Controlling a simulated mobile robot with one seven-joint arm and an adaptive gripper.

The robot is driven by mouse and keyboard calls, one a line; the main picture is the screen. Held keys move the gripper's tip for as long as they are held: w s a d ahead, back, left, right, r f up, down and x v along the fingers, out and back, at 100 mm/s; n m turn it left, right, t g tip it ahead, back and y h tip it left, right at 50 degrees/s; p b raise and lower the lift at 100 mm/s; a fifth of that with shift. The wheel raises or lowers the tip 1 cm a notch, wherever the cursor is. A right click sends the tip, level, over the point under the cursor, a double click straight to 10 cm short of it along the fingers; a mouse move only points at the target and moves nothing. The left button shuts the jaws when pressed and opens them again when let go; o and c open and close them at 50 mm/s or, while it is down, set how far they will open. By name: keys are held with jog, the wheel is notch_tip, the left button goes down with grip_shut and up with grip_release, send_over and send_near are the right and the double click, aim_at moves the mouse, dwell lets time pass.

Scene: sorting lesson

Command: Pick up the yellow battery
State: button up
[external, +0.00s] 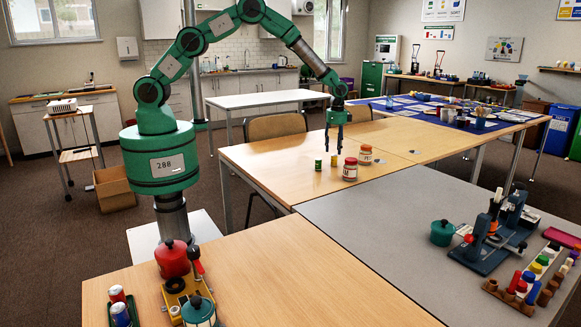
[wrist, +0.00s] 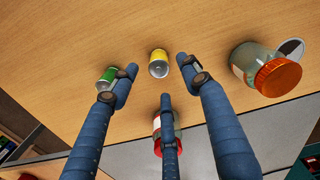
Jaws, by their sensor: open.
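The yellow battery (external: 334,161) stands on the wooden table (external: 262,160) in the external view. In the wrist view the yellow battery (wrist: 159,63) shows just beyond and between the fingertips. My gripper (external: 333,148) hangs fingers-down above it. In the wrist view my gripper (wrist: 158,76) has its three blue fingers spread, with nothing held between them. A green battery (external: 318,165) stands to the left of the yellow one. In the wrist view the green battery (wrist: 107,78) is close beside the left fingertip and partly covered by it.
A red-lidded jar (external: 350,169) and an orange-lidded jar (external: 365,155) stand right of the batteries. In the wrist view the red-lidded jar (wrist: 157,128) is partly behind the lower finger. A grey table (external: 400,215) adjoins in front. The wood left of the batteries is clear.

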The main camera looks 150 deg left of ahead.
aim_at(334, 156)
jog(key=shift+s+f+b, duration=0.1)
jog(key=shift+f+b, duration=0.6)
jog(key=shift+f, duration=1.85)
grip_shut()
